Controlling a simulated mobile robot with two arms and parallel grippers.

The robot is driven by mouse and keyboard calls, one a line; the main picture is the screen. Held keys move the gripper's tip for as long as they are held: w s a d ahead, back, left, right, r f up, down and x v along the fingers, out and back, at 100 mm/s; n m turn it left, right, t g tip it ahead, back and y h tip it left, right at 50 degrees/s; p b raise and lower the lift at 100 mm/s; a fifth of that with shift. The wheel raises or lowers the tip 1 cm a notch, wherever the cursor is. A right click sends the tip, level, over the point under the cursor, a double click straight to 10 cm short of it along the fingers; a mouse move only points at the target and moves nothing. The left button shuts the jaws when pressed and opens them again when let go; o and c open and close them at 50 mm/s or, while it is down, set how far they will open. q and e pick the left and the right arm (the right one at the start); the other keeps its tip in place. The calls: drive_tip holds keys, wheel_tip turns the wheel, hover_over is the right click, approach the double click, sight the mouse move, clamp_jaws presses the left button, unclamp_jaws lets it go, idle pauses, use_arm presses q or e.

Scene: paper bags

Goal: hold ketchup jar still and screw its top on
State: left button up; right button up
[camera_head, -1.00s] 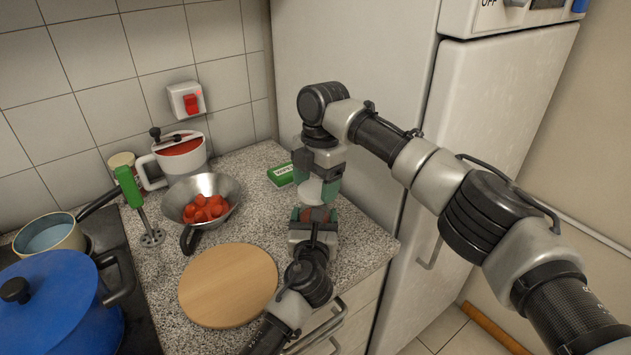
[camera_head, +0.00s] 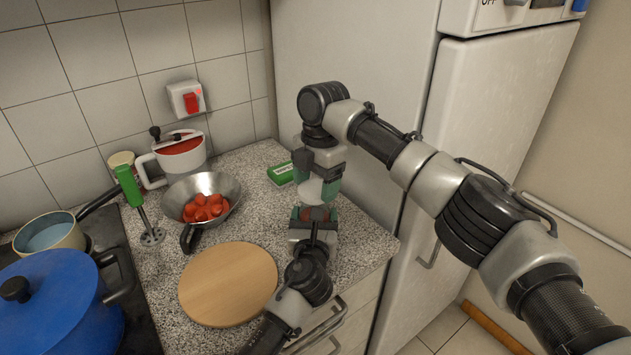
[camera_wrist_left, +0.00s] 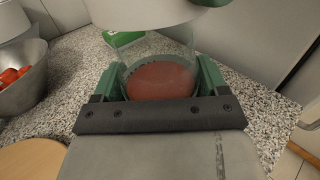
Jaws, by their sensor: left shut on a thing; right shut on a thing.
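The ketchup jar (camera_head: 316,213) is clear glass with red sauce inside and stands upright at the right of the counter. It shows larger in the left wrist view (camera_wrist_left: 160,82). My left gripper (camera_head: 314,216) is shut around the jar, a green finger on each side. The white top (camera_head: 311,190) is just above the jar and hides its mouth in the wrist view (camera_wrist_left: 140,12). My right gripper (camera_head: 320,174) points down and is shut on the top. I cannot tell whether the top touches the glass rim.
A round wooden board (camera_head: 228,284) lies left of my left arm. A metal pan with tomatoes (camera_head: 215,187), a white pot (camera_head: 180,158) and a green box (camera_head: 281,173) stand behind. The fridge (camera_head: 365,90) is close behind my right gripper.

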drive_tip(key=shift+f, duration=1.25)
drive_tip(key=o, duration=1)
drive_tip(key=shift+c, duration=0.2)
drive_tip(key=shift+a, duration=0.1)
drive_tip(key=shift+c, duration=0.3)
